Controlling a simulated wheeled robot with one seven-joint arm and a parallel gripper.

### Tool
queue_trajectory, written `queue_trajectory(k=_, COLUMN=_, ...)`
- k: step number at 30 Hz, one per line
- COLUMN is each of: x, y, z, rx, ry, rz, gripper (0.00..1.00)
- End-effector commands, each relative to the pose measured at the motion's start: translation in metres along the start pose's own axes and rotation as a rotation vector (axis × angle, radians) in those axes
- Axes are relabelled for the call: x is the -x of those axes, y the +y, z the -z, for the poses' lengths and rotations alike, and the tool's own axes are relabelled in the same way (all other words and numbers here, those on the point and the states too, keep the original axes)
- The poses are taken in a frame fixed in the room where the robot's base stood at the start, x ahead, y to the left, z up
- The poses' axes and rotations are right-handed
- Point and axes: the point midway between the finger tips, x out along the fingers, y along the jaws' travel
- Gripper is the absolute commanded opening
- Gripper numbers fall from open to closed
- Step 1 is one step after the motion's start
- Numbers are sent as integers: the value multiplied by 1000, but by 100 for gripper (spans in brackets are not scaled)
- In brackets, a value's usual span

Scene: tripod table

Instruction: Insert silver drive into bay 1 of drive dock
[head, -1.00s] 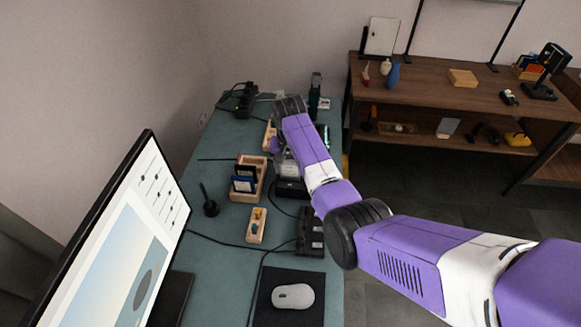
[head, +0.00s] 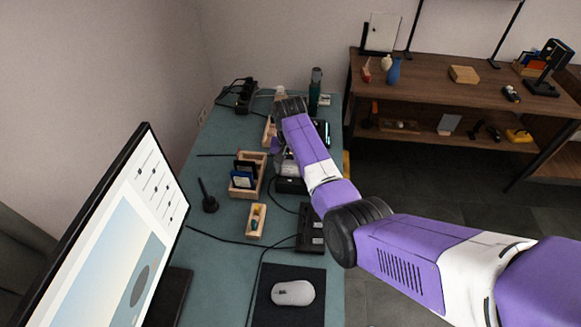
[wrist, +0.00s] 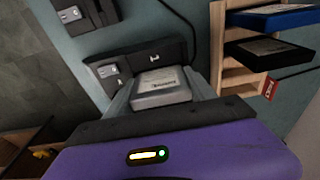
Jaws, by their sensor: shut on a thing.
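In the wrist view my gripper (wrist: 158,76) is shut on the silver drive (wrist: 161,88), a pale grey block with a printed label, one finger at each side. The drive dock (wrist: 170,56) is a black box just beyond the drive, with small white marks and a grey part at its left end. The drive's far end overlaps the dock in the picture; whether it is inside a bay or only above it I cannot tell. In the head view the dock (head: 291,186) shows below my forearm, which hides most of the gripper and the drive.
A wooden rack (head: 262,161) with blue and black drives stands left of the dock; it shows at right in the wrist view (wrist: 222,50). A small wooden tray (head: 257,210), a second black device (head: 309,240), cables, a mouse (head: 293,293) and a monitor (head: 115,230) share the desk.

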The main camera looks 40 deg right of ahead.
Motion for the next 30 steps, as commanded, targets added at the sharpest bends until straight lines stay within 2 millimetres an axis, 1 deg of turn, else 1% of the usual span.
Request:
queue_trajectory(k=1, x=-1, y=0, z=0, rx=0, ry=1, rz=0, gripper=65)
queue_trajectory(k=4, x=0, y=0, z=0, rx=0, ry=1, rz=1, gripper=85)
queue_trajectory(k=5, x=-1, y=0, z=0, rx=0, ry=1, rz=1, gripper=89)
queue_trajectory(k=14, x=-1, y=0, z=-1, rx=1, ry=-1, rz=1, gripper=89)
queue_trajectory(k=17, x=5, y=-1, z=0, rx=1, ry=2, rz=2, gripper=89)
queue_trajectory(k=20, x=18, y=-1, z=1, rx=0, ry=4, rz=2, gripper=89)
queue_trajectory(k=27, x=57, y=0, z=1, rx=-1, ry=5, rz=3, gripper=89)
queue_trajectory(k=30, x=68, y=0, z=1, rx=-1, ry=4, rz=2, gripper=89)
